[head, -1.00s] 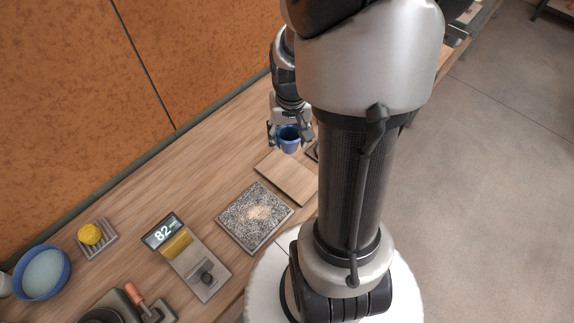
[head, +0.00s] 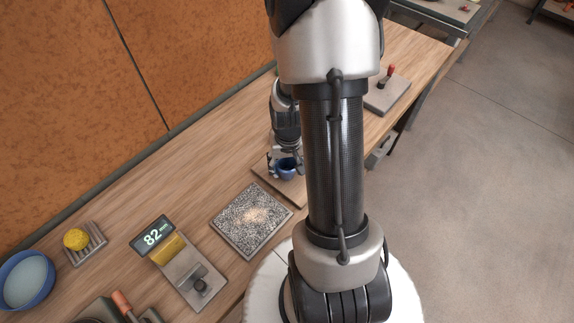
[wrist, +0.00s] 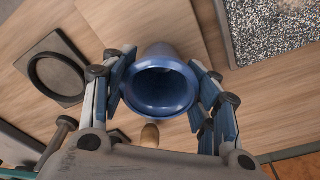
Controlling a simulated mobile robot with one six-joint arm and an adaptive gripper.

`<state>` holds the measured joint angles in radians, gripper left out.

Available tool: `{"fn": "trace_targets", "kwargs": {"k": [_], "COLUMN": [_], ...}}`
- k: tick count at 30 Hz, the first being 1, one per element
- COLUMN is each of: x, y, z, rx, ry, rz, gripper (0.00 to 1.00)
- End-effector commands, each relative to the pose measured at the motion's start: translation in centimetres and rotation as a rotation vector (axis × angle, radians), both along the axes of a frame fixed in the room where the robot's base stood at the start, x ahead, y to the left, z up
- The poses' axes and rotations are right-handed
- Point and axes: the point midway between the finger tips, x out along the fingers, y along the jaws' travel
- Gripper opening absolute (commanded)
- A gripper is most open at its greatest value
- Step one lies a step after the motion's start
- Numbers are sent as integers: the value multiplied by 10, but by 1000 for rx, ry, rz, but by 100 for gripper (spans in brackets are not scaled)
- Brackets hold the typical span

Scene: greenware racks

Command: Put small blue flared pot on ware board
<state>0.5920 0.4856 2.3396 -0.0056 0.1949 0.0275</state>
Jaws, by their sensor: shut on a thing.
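The small blue flared pot (head: 287,171) is held in my gripper (head: 285,162), mouth upward. In the wrist view the blue pot (wrist: 163,84) sits between the two fingers of my gripper (wrist: 163,90), which press its sides. The ware board (head: 291,190) is a plain light wooden board directly below the pot in the head view. Its surface also shows behind the pot in the wrist view (wrist: 115,22). Whether the pot's base touches the board is hidden. My arm covers the board's right part in the head view.
A speckled slab (head: 250,219) lies near the board. Left of it are a gauge reading 82 (head: 153,234), a yellow sponge (head: 76,239) on a rack and a blue bowl (head: 26,281). A dark ring on a plate (wrist: 57,78) lies left in the wrist view.

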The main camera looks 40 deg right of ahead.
Motion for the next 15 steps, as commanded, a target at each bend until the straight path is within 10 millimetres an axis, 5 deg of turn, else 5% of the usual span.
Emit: {"fn": "trace_targets", "kwargs": {"k": [7, 8, 15], "x": [0, 0, 0], "y": [0, 0, 0], "z": [-4, -3, -2], "rx": [0, 0, 0], "ry": [0, 0, 0], "rz": [0, 0, 0], "gripper": [26, 54, 70]}}
